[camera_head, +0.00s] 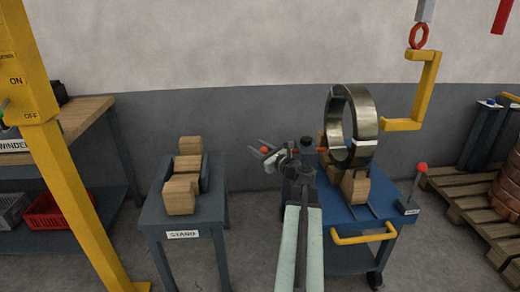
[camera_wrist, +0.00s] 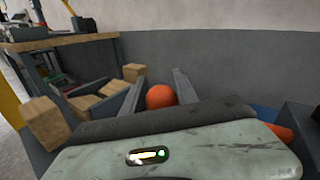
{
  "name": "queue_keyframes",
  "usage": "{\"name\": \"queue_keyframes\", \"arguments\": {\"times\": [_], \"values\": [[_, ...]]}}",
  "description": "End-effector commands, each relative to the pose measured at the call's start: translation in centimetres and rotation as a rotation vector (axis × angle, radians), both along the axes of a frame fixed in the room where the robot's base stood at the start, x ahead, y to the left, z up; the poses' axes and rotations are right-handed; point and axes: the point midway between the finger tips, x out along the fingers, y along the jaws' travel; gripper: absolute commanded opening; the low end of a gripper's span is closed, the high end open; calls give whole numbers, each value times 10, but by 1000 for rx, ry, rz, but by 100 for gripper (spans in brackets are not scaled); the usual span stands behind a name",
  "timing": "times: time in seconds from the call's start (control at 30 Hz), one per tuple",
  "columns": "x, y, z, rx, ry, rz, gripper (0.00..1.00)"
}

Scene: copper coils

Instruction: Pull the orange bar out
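An orange ball (camera_head: 265,150) shows just left of my wrist in the head view. The wrist view also shows this orange ball (camera_wrist: 160,96), between my fingers. A short piece of the orange bar (camera_head: 322,150) shows right of my wrist, near the metal ring, and at the lower right of the wrist view (camera_wrist: 281,132). My wrist hides the stretch between ball and bar, so I cannot see how they join. My gripper (camera_head: 261,147) points left with its fingers apart, one on each side of the ball. I cannot tell whether they touch it.
The metal ring (camera_head: 331,128) stands upright in wooden blocks on the blue trolley (camera_head: 388,205). A red-knobbed lever (camera_head: 420,175) stands at its right. A stand (camera_head: 185,219) with wooden blocks is to the left, with a floor gap between. A yellow hook (camera_head: 427,90) hangs at upper right.

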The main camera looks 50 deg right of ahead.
Motion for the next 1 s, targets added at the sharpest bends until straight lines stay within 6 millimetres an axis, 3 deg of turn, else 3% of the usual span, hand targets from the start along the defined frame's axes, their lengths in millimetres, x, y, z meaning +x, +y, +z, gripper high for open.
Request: {"name": "queue_keyframes", "arguments": {"times": [0.03, 0.07, 0.43, 0.8, 1.0], "values": [[4, 9, 0, -1, 1, 23, 46], [3, 8, 0, -1, 0, 22, 53], [-8, -2, 0, 0, 1, 3, 53], [-73, 9, -1, 0, 1, 3, 53], [-82, 10, -1, -1, 0, 6, 53]]}}
